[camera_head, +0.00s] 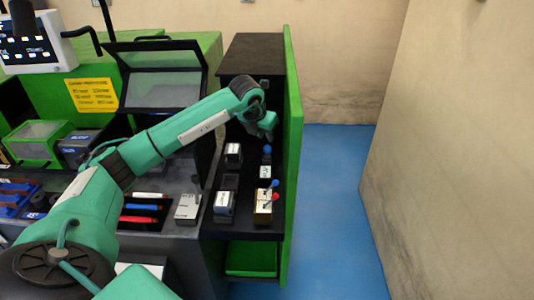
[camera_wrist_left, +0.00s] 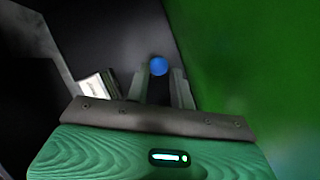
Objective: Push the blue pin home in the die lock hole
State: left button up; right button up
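A blue ball-headed pin (camera_head: 267,149) stands at a small labelled block (camera_head: 265,171) on the dark shelf beside the green panel. A second blue ball head (camera_head: 275,183) and a red ball head (camera_head: 268,196) show at the nearer block (camera_head: 263,207). My left gripper (camera_head: 268,134) is just above and beyond the farther blue pin. In the left wrist view, a blue ball (camera_wrist_left: 158,66) lies between the tips of the spread fingers (camera_wrist_left: 161,80), nearer the left finger. The pin's shank and the lock hole are hidden. My right gripper is out of view.
The upright green panel (camera_head: 293,130) stands close right of the gripper. Labelled blocks (camera_head: 233,154) (camera_head: 225,202) sit to the left. A dark cabinet (camera_head: 252,55) stands behind. Red and blue handled tools (camera_head: 140,219) lie on the bench. Blue floor is clear to the right.

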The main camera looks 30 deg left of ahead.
pick_arm(q)
jog(key=v, duration=1.4)
jog(key=shift+b, duration=0.4)
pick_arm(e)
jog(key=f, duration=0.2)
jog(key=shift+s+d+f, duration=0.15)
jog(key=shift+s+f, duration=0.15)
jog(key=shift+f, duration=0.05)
pick_arm(q)
jog(key=shift+d+f, duration=0.1)
jog(key=shift+f, duration=0.05)
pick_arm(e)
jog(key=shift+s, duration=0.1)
